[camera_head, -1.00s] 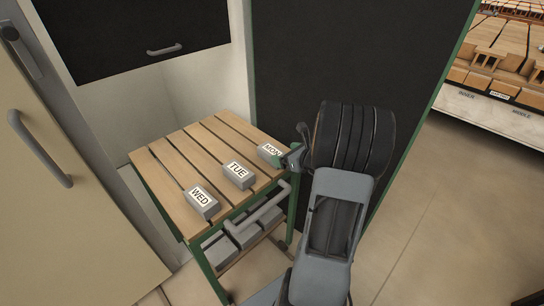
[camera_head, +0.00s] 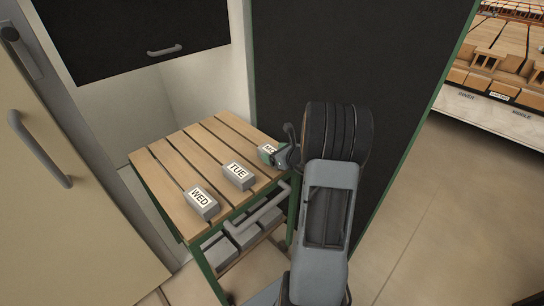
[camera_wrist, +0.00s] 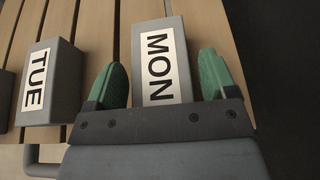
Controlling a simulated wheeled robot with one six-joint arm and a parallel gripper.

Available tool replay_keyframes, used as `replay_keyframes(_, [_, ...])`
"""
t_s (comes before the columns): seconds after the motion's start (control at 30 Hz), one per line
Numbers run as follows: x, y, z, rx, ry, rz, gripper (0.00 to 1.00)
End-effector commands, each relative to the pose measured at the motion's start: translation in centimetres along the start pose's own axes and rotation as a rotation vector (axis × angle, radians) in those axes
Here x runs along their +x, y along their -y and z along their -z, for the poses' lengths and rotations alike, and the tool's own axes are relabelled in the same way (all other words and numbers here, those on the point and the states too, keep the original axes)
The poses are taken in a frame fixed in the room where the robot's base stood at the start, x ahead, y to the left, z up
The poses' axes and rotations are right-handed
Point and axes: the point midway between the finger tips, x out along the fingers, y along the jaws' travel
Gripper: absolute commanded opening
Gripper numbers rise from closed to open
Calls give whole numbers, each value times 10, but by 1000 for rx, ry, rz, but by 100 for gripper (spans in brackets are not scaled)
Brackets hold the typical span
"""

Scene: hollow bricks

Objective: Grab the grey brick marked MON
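The grey brick marked MON (camera_wrist: 163,62) lies on the slatted wooden cart top, label up. In the wrist view it sits between the two green fingertips of my gripper (camera_wrist: 163,82). The fingers are spread, one on each side of the brick, with a small gap visible at the left finger; contact at the right finger is hard to tell. In the head view my gripper (camera_head: 279,155) covers much of the MON brick (camera_head: 268,149), leaving only part of its label showing.
The grey TUE brick (camera_head: 238,175) stands left of MON, and the WED brick (camera_head: 201,202) further along the cart top (camera_head: 190,152). A grey handle (camera_head: 262,211) runs along the cart's front edge. More grey bricks rest on the shelf below. A dark panel (camera_head: 320,60) rises behind.

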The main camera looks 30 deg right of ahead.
Motion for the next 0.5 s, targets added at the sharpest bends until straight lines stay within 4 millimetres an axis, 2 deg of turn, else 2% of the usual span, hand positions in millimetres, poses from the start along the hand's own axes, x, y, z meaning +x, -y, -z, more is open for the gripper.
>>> replay_keyframes(0.07, [0,0,0,0,0,0,70])
replay_keyframes(0.5, [0,0,0,0,0,0,28])
